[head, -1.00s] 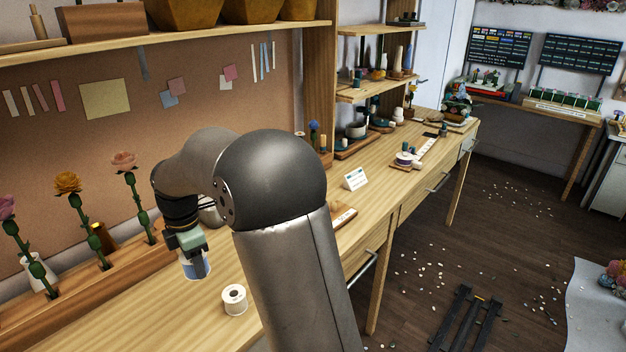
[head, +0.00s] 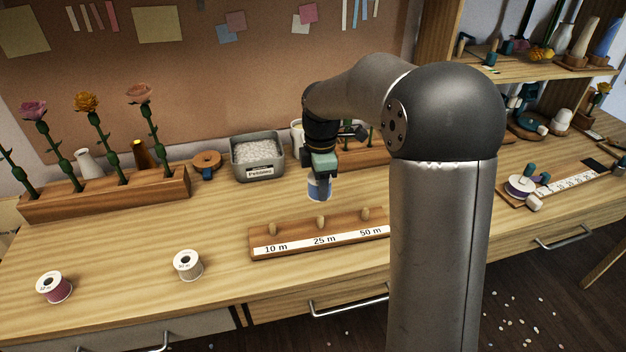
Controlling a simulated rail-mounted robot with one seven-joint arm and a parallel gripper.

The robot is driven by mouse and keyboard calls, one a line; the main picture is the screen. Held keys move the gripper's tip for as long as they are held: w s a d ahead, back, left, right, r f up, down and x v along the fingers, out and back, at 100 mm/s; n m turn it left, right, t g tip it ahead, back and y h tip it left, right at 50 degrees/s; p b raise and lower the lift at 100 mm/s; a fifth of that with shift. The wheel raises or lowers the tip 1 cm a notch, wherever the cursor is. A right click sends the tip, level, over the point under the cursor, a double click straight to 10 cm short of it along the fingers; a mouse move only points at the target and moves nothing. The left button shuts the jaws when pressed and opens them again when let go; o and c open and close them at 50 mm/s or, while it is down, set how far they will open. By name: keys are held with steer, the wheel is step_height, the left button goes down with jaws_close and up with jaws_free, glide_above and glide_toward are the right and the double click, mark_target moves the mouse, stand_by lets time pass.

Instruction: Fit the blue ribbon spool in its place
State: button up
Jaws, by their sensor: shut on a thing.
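My gripper (head: 321,172) points down and is shut on the blue ribbon spool (head: 319,190), which has a white band. It holds the spool above and behind the wooden rack (head: 257,249). The rack has three upright bare pegs, at the labels 10 m, 25 m and 50 m: the left peg (head: 272,229), the middle peg (head: 321,222) and the right peg (head: 366,214). The spool hangs roughly over the line of the middle peg, apart from it. Any length mark on the spool is too small to read.
A white spool (head: 187,265) and a pink spool (head: 54,287) stand on the bench front left. A flower block (head: 105,194) is at left. The bench before the bin is clear.

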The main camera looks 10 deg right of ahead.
step_height(320, 180, down, 3)
steer(key=shift+d+r+b, duration=0.1)
steer(key=shift+b, duration=0.85)
steer(key=b, duration=0.3)
glide_above(321, 217)
step_height(321, 217, down, 4)
steer(key=shift+w+f, duration=0.1)
steer(key=o, duration=0.5)
steer(key=shift+f, duration=0.1)
steer(key=shift+c, duration=0.2)
steer(key=shift+r, duration=0.2)
jaws_close()
steer(key=shift+f+b, duration=1.35)
steer(key=shift+f, duration=1.2)
